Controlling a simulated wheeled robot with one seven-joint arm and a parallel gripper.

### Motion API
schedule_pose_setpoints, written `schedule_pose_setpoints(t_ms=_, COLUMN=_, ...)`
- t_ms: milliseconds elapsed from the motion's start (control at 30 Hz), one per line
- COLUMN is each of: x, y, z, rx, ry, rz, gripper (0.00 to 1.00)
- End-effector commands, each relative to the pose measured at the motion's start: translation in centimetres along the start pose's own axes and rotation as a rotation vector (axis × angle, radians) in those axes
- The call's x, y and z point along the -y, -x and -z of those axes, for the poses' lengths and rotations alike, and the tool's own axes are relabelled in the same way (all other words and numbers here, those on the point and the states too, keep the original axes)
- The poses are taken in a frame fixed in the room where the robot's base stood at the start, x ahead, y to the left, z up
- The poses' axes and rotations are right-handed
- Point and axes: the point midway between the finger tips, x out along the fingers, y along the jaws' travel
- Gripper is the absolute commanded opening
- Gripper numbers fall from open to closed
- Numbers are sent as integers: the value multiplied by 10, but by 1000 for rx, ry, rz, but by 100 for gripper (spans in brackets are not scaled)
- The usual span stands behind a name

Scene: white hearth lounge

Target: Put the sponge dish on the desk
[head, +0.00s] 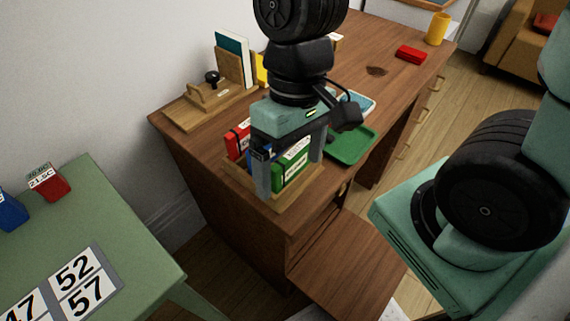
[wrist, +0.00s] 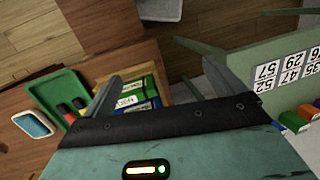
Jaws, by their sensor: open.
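What looks like the sponge dish, a pale blue pad in a white rim, is on the brown wooden desk (head: 330,80), partly hidden behind my gripper in the head view; the dish (wrist: 33,124) shows more fully at the left of the wrist view. My gripper (head: 290,178) is open above the wooden holder of upright books, its fingers on either side of them in the head view. I cannot tell if they touch. The gripper (wrist: 160,72) holds nothing, and the dish lies off to one side.
A green tray (head: 352,146) is beside the book holder (head: 282,205); small red and dark items show in it in the wrist view. A red block (head: 411,54) and yellow cup (head: 437,28) stand at the far end. A green table (head: 120,235) with number cards is at left.

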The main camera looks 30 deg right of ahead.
Motion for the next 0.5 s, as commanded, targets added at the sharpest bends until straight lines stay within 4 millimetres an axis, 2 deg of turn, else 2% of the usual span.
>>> schedule_pose_setpoints(t_ms=100, x=19, y=7, z=-9, rx=-66, ry=222, rz=-94, gripper=94)
schedule_pose_setpoints(t_ms=200, x=27, y=10, z=-12, rx=-100, ry=326, rz=-137, gripper=94)
schedule_pose_setpoints(t_ms=500, x=30, y=12, z=-14, rx=-117, ry=374, rz=-157, gripper=94)
